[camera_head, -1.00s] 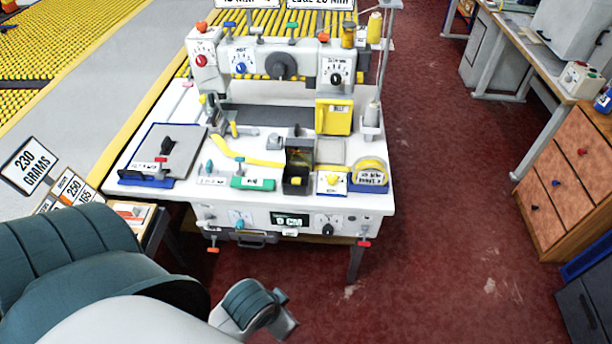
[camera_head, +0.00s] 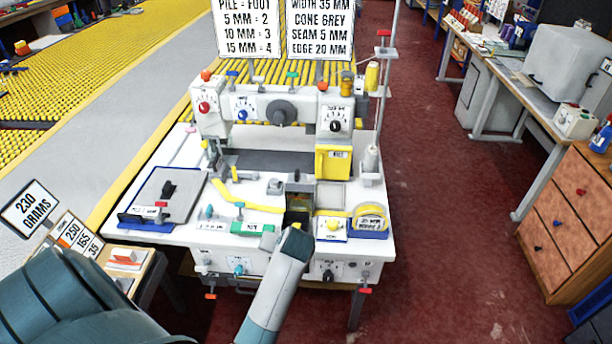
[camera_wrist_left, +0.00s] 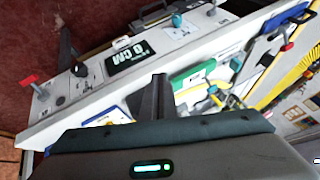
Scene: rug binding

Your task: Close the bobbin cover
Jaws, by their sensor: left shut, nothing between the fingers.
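A dark box (camera_head: 299,200) with an open top and a yellowish inside sits at the front middle of the white sewing machine table. Its dark back part stands upright, and it appears to be the bobbin cover, though I cannot tell for certain. My left gripper (camera_head: 297,229) reaches in from below, just in front of the box, and hides its lower front. In the left wrist view my left gripper (camera_wrist_left: 161,93) has its fingers together and empty, over the table's front edge. I cannot tell whether it touches the box. My right gripper is not in view.
Red floor is free to the right.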

